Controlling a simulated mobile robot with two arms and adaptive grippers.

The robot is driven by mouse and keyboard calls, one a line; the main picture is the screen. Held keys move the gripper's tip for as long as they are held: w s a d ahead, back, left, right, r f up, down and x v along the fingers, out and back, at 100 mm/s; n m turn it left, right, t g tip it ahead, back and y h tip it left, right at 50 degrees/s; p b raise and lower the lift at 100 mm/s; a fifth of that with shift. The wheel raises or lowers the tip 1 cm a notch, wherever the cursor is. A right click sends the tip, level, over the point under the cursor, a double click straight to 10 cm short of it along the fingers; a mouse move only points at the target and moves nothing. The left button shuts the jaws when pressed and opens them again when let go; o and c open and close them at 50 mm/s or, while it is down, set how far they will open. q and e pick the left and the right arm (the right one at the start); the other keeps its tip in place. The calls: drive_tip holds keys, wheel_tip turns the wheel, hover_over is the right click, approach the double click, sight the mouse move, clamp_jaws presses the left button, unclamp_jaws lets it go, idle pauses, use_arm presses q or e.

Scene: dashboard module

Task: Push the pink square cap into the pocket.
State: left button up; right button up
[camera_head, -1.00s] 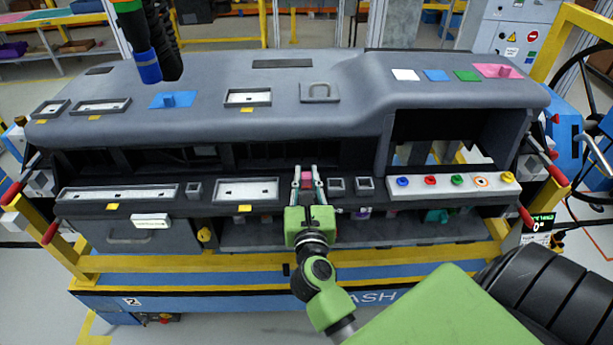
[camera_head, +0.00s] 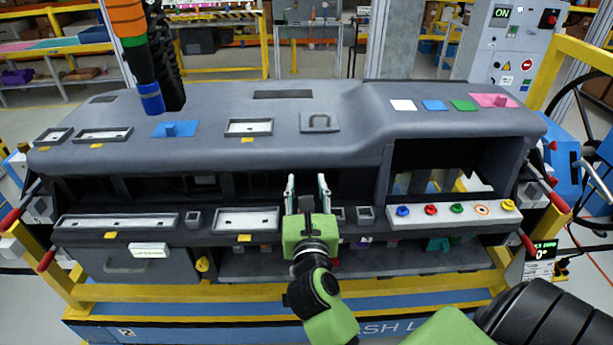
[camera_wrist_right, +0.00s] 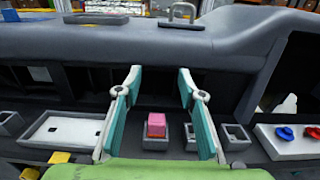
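The pink square cap (camera_wrist_right: 156,124) shows in the right wrist view, standing upright in a small grey square pocket (camera_wrist_right: 155,144). Its pink top rises above the pocket's rim, and a red lower part shows beneath. How deep it sits I cannot tell. In the head view my right gripper (camera_head: 307,190) hides the cap and pocket. My right gripper (camera_wrist_right: 160,84) is open, its teal-padded fingers spread wide left and right of the cap, not touching it. My left gripper is not in view.
Beside the cap are similar pockets (camera_wrist_right: 236,137), then a pale panel with coloured round buttons (camera_head: 452,210). A long tray (camera_head: 246,220) lies to the left. The dashboard's overhanging upper body (camera_head: 220,155) rises behind. A tool with a blue end (camera_head: 151,100) hangs at upper left.

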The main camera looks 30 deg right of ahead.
wheel_tip(320, 180, up, 4)
drive_tip(key=shift+f, duration=0.25)
idle(0.4)
